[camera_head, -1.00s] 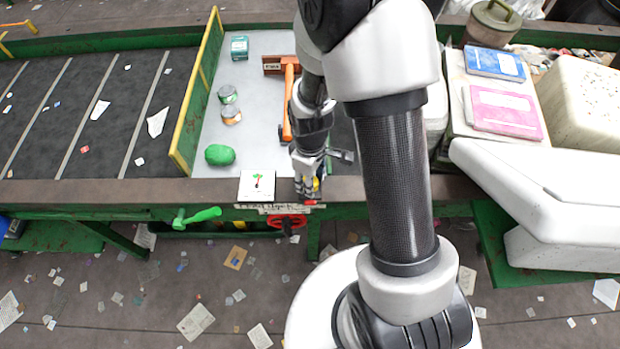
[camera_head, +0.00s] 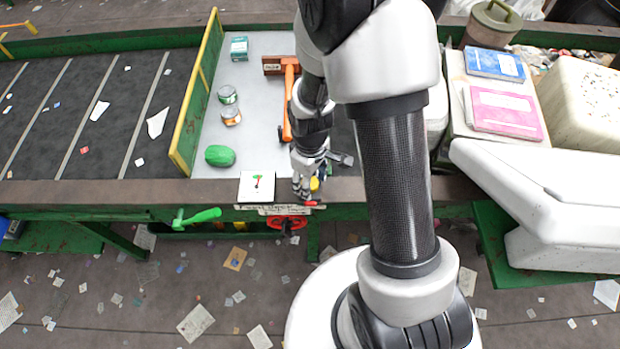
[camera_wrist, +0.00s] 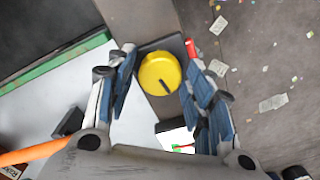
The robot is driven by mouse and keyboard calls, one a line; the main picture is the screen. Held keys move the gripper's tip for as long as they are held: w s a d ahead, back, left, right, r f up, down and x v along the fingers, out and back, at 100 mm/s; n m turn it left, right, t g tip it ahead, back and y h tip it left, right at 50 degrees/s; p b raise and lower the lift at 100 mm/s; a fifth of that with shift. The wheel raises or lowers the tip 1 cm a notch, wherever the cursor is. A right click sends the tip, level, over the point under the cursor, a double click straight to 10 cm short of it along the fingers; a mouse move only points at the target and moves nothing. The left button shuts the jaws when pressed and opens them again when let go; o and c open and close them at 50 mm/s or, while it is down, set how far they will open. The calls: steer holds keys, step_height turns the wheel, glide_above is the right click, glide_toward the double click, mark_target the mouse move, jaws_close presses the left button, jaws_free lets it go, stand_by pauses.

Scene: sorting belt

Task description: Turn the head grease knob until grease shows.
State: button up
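A round yellow knob (camera_wrist: 160,73) with a dark line on its face sits on the brown rail. In the head view it shows only as a small yellow patch (camera_head: 315,184) beside my fingers. My gripper (camera_wrist: 159,48) is open, with its blue-padded fingers on either side of the knob and visible gaps between. In the head view my gripper (camera_head: 303,192) points down at the rail's front edge. Whether the fingers are level with the knob or above it I cannot tell. I see no clear grease.
A white card (camera_head: 257,176) with a green and red mark lies left of my gripper. A red handwheel (camera_head: 287,223) and a green crank (camera_head: 197,217) are below the rail.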

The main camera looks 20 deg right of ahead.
steer(key=shift+o, duration=0.8)
step_height(320, 180, up, 12)
stand_by(0.4)
steer(key=s+r+m+t+b, duration=0.4)
steer(key=s+r+m+b, duration=0.3)
steer(key=s, duration=0.8)
step_height(320, 180, up, 3)
steer(key=shift+s+r+t, duration=0.15)
steer(key=shift+t, duration=0.15)
steer(key=shift+c, duration=0.4)
